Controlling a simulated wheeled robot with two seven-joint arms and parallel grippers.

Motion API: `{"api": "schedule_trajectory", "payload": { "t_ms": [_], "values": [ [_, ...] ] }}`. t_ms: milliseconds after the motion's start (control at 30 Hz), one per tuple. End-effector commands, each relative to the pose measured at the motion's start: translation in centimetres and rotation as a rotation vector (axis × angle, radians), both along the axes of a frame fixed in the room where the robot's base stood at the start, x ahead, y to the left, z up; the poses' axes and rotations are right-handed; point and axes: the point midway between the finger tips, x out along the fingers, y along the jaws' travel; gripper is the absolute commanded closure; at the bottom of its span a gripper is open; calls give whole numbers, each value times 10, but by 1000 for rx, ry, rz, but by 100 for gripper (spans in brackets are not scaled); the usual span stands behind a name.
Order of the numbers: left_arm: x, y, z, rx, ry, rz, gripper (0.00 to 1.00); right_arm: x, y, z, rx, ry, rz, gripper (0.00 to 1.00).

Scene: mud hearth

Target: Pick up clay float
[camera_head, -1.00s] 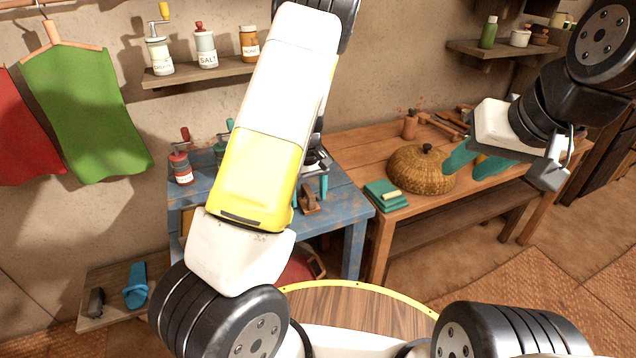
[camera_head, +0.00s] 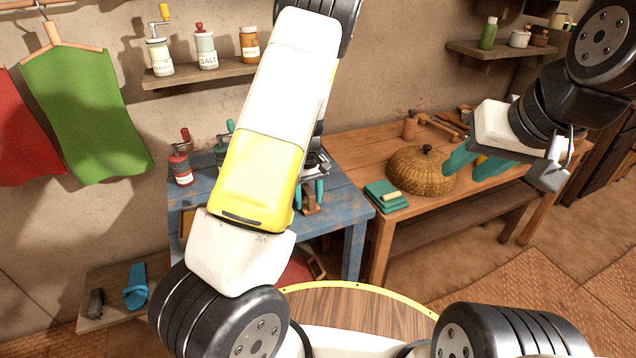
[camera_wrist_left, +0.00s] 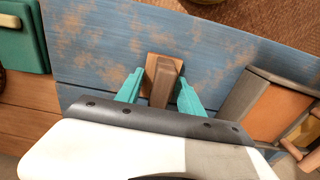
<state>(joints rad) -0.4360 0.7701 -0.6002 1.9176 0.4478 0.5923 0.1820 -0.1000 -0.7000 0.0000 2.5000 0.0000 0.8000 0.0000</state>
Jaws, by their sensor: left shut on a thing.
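The clay float (camera_head: 310,206) is a small brown wooden block with a raised handle, at the front of the blue table. In the left wrist view the float (camera_wrist_left: 154,64) shows its handle between the two teal fingers. My left gripper (camera_head: 309,193) is shut on the float's handle; my own arm hides part of it in the head view. In the left wrist view the left gripper (camera_wrist_left: 158,92) has one finger on each side of the handle. I cannot tell whether the float touches the tabletop. My right gripper (camera_head: 478,165) is open beside the woven dome, over the brown table.
The blue table (camera_head: 345,207) holds a red grinder (camera_head: 181,169) at its left. A wooden box (camera_wrist_left: 262,104) lies right of the float in the wrist view.

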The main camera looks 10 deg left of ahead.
Motion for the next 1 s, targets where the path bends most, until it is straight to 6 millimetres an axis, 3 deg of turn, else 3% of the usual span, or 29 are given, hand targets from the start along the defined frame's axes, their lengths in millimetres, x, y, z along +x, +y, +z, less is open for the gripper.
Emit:
{"api": "schedule_trajectory", "payload": {
  "t_ms": [333,800,1000],
  "values": [
    [-1,-1,37,-1,-3,-1,100,0,0,0,0,0,0,64],
    [-114,-34,45,-3,1,-2,100,0,0,0,0,0,0,64],
    [-143,-42,48,-1,-1,-1,100,0,0,0,0,0,0,64]
  ]
}}
